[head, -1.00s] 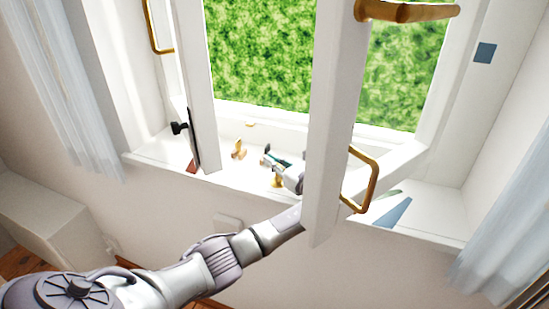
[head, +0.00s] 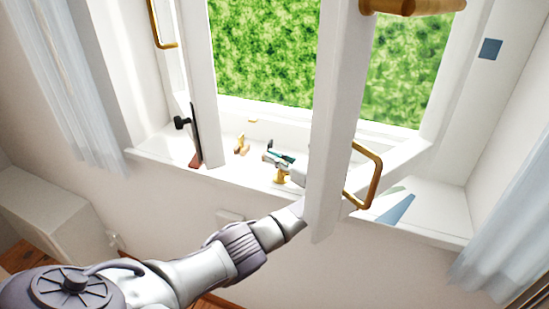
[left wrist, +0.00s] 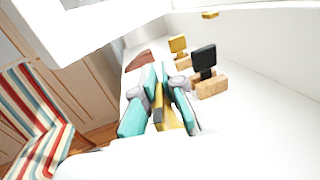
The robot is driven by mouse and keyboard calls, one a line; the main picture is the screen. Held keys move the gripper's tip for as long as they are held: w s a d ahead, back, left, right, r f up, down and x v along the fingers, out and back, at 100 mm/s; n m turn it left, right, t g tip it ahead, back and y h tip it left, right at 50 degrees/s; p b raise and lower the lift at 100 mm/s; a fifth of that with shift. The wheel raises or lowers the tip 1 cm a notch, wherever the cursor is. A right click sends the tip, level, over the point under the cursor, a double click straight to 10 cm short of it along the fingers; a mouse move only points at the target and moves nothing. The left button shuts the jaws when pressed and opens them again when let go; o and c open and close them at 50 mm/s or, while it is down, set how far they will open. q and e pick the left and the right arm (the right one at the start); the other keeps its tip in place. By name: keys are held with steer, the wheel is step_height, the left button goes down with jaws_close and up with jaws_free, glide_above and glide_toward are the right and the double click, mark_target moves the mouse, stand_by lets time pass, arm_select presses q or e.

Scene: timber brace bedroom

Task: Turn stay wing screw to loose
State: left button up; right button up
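Small wing-shaped fittings stand on the white window sill. In the left wrist view a black wing (left wrist: 204,58) sits on a wooden block (left wrist: 211,88), right of my fingers. A brass wing (left wrist: 178,45) on another block is farther off; it also shows in the head view (head: 241,146). A brass piece (left wrist: 170,118) shows through the narrow gap of my left gripper (left wrist: 158,72), and its lower part shows under the fingers in the head view (head: 281,178). My left gripper (head: 271,154) has teal fingers slightly apart; contact is unclear. My right gripper is out of view.
Open white sashes flank the gripper: the left sash (head: 195,85) and the nearer right sash (head: 337,125), which has a brass handle (head: 377,175) and partly covers my left wrist. A black knob (head: 181,123) is at the left sash. A striped chair (left wrist: 35,115) stands beyond.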

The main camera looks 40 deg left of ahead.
arm_select(q)
steer(key=o, duration=0.4)
steer(key=shift+c, duration=0.2)
step_height(320, 180, up, 10)
steer(key=shift+o, duration=0.2)
